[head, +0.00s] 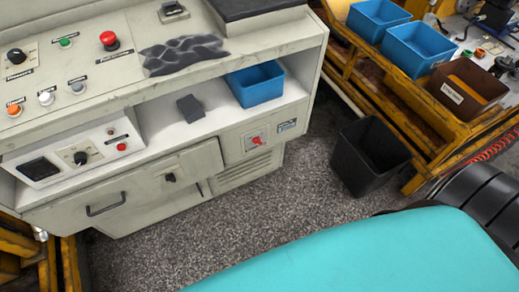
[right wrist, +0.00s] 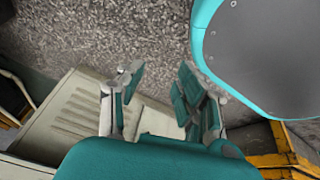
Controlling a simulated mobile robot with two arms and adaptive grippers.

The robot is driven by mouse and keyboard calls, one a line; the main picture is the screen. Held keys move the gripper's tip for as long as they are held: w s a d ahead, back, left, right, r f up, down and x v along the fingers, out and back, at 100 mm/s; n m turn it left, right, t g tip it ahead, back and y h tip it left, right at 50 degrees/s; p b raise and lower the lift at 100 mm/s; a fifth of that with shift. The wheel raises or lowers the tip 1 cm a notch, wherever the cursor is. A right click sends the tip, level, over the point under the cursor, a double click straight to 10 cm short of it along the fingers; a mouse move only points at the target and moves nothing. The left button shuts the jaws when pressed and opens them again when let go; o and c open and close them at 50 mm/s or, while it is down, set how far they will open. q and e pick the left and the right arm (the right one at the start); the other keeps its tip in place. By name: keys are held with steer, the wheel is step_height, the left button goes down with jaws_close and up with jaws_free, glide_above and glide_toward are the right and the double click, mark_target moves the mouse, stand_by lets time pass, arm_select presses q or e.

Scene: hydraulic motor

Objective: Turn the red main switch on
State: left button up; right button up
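The red main switch (head: 256,140) sits on a light plate on the lower front of the grey control cabinet (head: 225,143), left of a small blue-grey label. Its exact knob position is too small to tell. My right gripper (right wrist: 157,82) shows in the right wrist view with its two fingers apart and nothing between them. It is over the speckled floor and beside a pale vented panel (right wrist: 80,112). The switch cannot be made out in that view. My right gripper does not show in the head view. My left gripper is in neither view.
A black bin (head: 368,157) stands on the floor right of the cabinet. A yellow frame (head: 420,125) with blue bins (head: 417,48) runs along the right. A blue box (head: 256,84) sits on the cabinet shelf. The floor (head: 250,205) before the cabinet is clear.

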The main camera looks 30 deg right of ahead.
steer(key=w+n+t+b, duration=0.1)
steer(key=w+t+b, duration=0.2)
steer(key=w, duration=0.6)
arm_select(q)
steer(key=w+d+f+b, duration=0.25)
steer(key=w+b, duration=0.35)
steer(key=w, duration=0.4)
arm_select(e)
steer(key=n+t+b, duration=0.4)
steer(key=n+t, duration=0.1)
steer(key=t, duration=0.6)
glide_toward(259, 144)
steer(key=w+b, duration=0.1)
steer(key=w, duration=0.6)
steer(key=shift+w+a+b, duration=0.15)
steer(key=shift+w+b, duration=0.15)
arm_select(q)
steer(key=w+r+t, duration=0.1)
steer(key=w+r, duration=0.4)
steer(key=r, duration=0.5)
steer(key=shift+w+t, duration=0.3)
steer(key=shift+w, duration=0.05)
arm_select(e)
steer(key=shift+w, duration=0.6)
jaws_close()
